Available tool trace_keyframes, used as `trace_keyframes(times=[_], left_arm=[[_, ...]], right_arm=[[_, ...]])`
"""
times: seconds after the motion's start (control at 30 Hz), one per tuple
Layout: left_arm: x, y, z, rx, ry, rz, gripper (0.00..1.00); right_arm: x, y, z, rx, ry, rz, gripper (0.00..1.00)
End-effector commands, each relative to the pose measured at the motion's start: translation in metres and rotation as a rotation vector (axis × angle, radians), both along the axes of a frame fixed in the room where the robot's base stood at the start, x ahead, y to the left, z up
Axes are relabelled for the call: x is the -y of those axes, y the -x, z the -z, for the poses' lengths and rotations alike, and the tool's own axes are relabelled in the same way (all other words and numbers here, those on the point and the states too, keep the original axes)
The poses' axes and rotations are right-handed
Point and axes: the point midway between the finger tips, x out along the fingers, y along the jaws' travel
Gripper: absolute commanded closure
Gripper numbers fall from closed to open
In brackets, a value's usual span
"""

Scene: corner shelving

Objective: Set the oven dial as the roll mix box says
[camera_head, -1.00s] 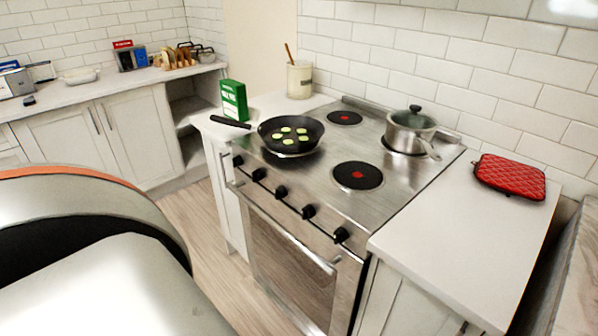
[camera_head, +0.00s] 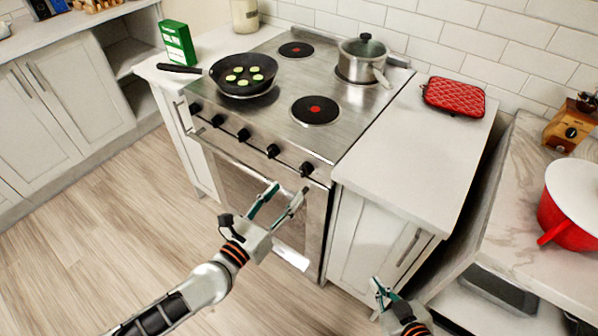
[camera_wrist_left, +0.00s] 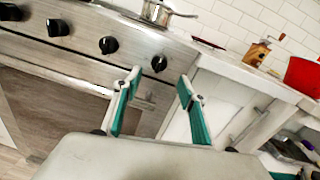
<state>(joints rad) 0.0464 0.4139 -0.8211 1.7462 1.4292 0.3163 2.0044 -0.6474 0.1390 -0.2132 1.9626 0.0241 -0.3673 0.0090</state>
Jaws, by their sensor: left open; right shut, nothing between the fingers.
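The green roll mix box (camera_head: 177,43) stands upright on the counter left of the stove; its lettering is too small to read. The steel oven (camera_head: 262,150) has a row of several black dials along its front. The rightmost dial (camera_head: 307,168) also shows in the left wrist view (camera_wrist_left: 159,63), just beyond my fingers. My left gripper (camera_head: 284,196) is open and empty in front of the oven, below the right-hand dials; its fingers show in the left wrist view (camera_wrist_left: 157,85). My right gripper (camera_head: 376,290) is low in front of the right cabinet, shut and empty.
A black pan (camera_head: 243,74) with green slices and a steel pot (camera_head: 363,58) stand on the stove. A red pot holder (camera_head: 453,97) lies on the right counter. A red pot (camera_head: 570,205) is at far right. The oven handle (camera_head: 190,125) juts out below the dials. Floor at left is clear.

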Motion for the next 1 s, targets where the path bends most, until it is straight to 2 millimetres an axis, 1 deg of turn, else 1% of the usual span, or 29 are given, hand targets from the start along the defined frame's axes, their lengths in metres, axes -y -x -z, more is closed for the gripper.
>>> trace_keyframes(times=[0.1,0.17,0.5,0.6,0.77,1.0], left_arm=[[0.001,-0.007,-0.001,-0.041,0.057,-0.005,0.58],[0.004,-0.011,-0.001,-0.045,0.065,-0.006,0.58],[0.031,-0.053,-0.001,-0.042,0.060,-0.005,0.58],[0.036,-0.062,-0.001,-0.042,0.060,-0.005,0.58],[0.041,-0.069,0.000,-0.043,0.059,-0.005,0.58],[0.041,-0.069,0.000,-0.043,0.059,-0.005,0.58]], right_arm=[[0.000,0.002,-0.001,-0.003,0.000,0.000,1.00],[0.000,0.002,-0.001,-0.004,0.000,0.000,1.00],[0.000,0.002,-0.002,-0.006,0.001,0.000,1.00],[0.001,0.002,-0.002,-0.006,0.002,0.001,1.00],[0.001,0.002,-0.002,-0.005,0.002,0.001,1.00],[0.001,0.001,-0.003,-0.004,0.001,0.000,1.00]])
